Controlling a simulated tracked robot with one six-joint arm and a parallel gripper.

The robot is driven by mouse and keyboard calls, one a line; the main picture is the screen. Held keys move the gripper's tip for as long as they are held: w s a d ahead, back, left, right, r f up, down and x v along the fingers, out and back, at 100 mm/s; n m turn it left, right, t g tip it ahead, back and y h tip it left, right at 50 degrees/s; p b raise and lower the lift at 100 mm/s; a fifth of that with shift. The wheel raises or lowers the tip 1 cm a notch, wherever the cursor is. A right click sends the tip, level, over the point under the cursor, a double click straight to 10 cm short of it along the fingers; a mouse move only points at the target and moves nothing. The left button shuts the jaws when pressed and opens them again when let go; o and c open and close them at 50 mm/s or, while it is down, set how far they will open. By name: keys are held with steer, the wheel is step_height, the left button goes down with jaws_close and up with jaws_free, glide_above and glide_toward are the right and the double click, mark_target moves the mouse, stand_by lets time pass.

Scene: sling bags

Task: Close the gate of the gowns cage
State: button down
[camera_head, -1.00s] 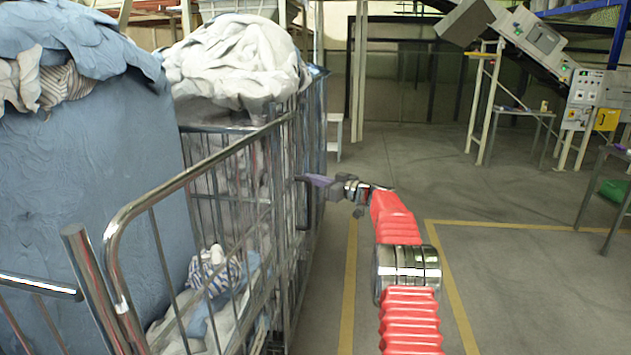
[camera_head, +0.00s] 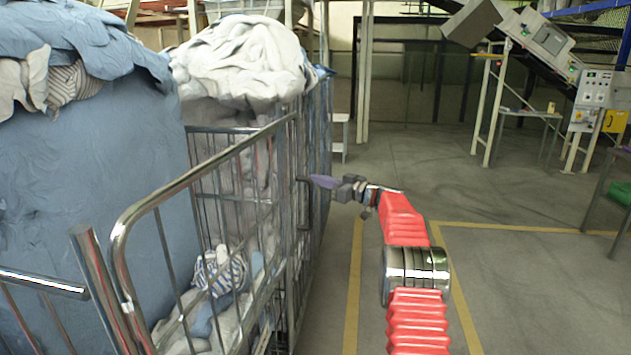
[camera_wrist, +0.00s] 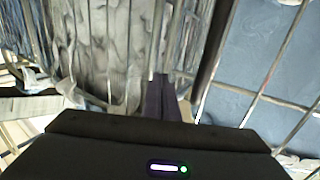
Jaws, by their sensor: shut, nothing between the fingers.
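A metal barred gate (camera_head: 218,170) with a rounded tubular frame stands swung out towards me in the head view. Its far end meets the cage posts near a dark upright handle (camera_head: 304,200). Behind it is a wire cage heaped with whitish cloth (camera_head: 240,60); a striped garment (camera_head: 222,270) lies low behind the bars. I cannot tell for sure which cage holds the gowns. My gripper (camera_head: 322,182), with purple fingers, is shut and empty, close beside the handle; contact cannot be told. In the wrist view the fingers (camera_wrist: 161,95) point at bars.
A tall blue cloth-covered load (camera_head: 90,190) fills the left, with a loose metal bar end (camera_head: 40,283) in front. Open floor with yellow lines (camera_head: 354,290) lies to the right. A machine with a conveyor (camera_head: 545,45) stands at the back right.

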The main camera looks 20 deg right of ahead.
steer(key=s+d, duration=0.7)
steer(key=d, duration=0.2)
steer(key=shift+s, duration=0.2)
steer(key=shift+r, duration=0.1)
steer(key=a+r+m+t+h, duration=0.25)
steer(key=a+r+h, duration=0.2)
steer(key=r, duration=0.45)
steer(key=a+r+m+t+h, duration=0.1)
steer(key=a+r+m+h, duration=0.3)
steer(key=r, duration=0.6)
steer(key=s+a+r+g+h, duration=0.1)
steer(key=s+a+g+h, duration=0.1)
steer(key=s+a+h, duration=0.35)
steer(key=s+a+f+g+y, duration=0.1)
steer(key=s+a+f+g, duration=0.3)
steer(key=s, duration=1.1)
steer(key=s+a+f+g+y, duration=0.2)
steer(key=s+a+f+g, duration=0.1)
steer(key=s+a+f, duration=0.8)
steer(key=s+a+f+g+y, duration=0.2)
steer(key=s+a+f+g, duration=0.2)
steer(key=s, duration=1.6)
steer(key=a+f, duration=0.3)
steer(key=f, duration=0.4)
steer(key=shift+a+n+g, duration=0.25)
steer(key=shift+n+g, duration=0.1)
steer(key=shift+s, duration=0.25)
